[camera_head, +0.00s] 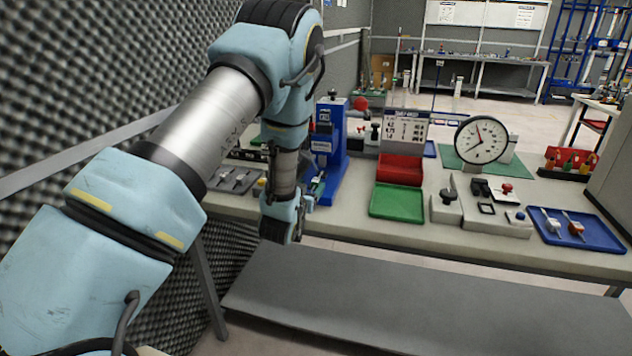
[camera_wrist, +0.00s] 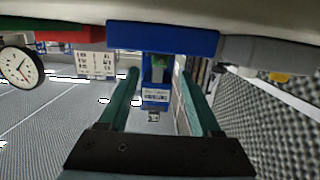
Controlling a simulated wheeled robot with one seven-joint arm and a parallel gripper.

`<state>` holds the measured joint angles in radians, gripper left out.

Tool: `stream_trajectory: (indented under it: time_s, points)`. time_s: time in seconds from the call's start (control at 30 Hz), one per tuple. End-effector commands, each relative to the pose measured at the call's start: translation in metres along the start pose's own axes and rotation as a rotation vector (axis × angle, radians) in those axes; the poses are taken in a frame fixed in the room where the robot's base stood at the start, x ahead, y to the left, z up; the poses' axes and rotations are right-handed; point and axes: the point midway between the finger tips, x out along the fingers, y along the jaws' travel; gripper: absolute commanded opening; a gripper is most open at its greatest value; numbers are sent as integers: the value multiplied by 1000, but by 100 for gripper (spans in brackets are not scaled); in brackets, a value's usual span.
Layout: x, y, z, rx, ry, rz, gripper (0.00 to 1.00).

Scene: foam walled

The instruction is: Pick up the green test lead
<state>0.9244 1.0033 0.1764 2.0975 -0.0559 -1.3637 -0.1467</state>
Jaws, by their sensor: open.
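I cannot make out a green test lead for certain in either view. A small green piece (camera_wrist: 158,62) shows on a blue upright device in the wrist view, between my fingers in the picture; I cannot tell what it is. In the head view, small coloured pieces, one of them green (camera_head: 568,164), stand in a red holder at the far right of the bench. My gripper (camera_wrist: 159,70) is open, with two dark green fingers apart and nothing between them. In the head view my arm reaches down to the bench's front edge at the left, hiding part of the bench.
The blue press (camera_head: 328,150) stands close beside my wrist. A red bin (camera_head: 400,169), green tray (camera_head: 397,202), round dial (camera_head: 481,140) and blue tray (camera_head: 577,229) with tools stand along the bench (camera_head: 420,234). A grey lower shelf (camera_head: 390,305) is clear. A foam wall (camera_head: 75,95) is at left.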

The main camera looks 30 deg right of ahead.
Motion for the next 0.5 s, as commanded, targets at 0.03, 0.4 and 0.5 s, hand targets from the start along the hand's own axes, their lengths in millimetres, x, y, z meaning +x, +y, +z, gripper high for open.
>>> stream_trajectory:
  time_s: [0.03,0.4,0.5]
  points:
    - [2,0,-1,0,0,0,65]
    - [46,1,-3,-1,1,0,65]
    - [52,1,-1,-1,-1,0,65]
